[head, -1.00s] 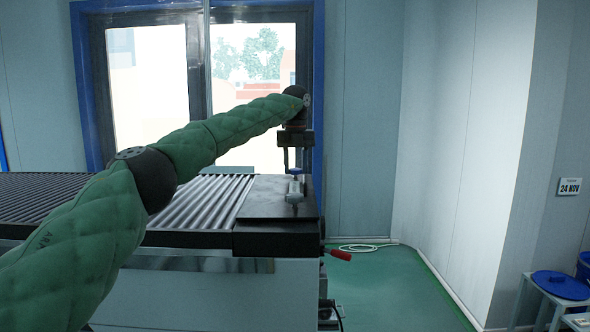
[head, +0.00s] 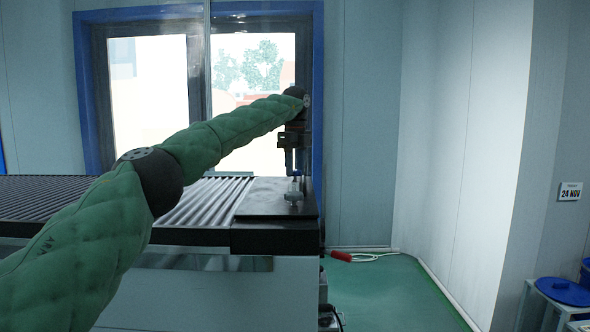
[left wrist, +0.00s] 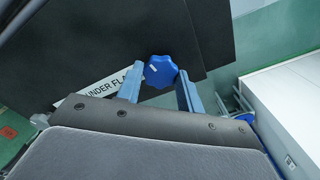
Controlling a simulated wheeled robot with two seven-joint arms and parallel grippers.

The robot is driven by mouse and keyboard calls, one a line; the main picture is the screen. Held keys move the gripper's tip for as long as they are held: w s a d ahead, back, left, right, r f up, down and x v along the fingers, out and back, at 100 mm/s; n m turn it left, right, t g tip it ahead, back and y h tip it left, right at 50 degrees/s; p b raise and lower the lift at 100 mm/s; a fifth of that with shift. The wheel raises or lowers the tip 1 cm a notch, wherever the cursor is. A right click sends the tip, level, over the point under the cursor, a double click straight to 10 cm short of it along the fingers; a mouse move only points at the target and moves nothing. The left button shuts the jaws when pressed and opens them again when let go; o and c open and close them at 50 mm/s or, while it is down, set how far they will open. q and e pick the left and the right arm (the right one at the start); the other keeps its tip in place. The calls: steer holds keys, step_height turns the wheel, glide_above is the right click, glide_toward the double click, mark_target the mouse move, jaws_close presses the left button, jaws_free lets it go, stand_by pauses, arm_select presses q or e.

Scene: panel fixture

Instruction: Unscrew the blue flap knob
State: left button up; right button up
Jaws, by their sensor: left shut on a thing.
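The blue flap knob (left wrist: 160,71) is a lobed knob with a small white mark, seen from above in the left wrist view. My left gripper (left wrist: 160,84) has one finger on each side of it and is shut on it. In the head view the left gripper (head: 295,165) points down over the black end plate, above a small metal fitting (head: 293,193). The knob is mostly hidden by the fingers there. A white label (left wrist: 112,82) reading "UNDER FLA…" lies beside the knob, partly covered by a finger. My right gripper is not in view.
The black end plate (head: 262,200) adjoins a ribbed conveyor-like surface (head: 40,188). A red-handled item (head: 341,256) with a pale cable is at the plate's right. A stool with a blue lid (head: 565,291) stands far right. Green floor between is clear.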

arm_select(q)
steer(key=shift+n, duration=0.3)
steer(key=shift+r, duration=0.1)
steer(key=o, duration=1)
steer(key=shift+w, duration=0.1)
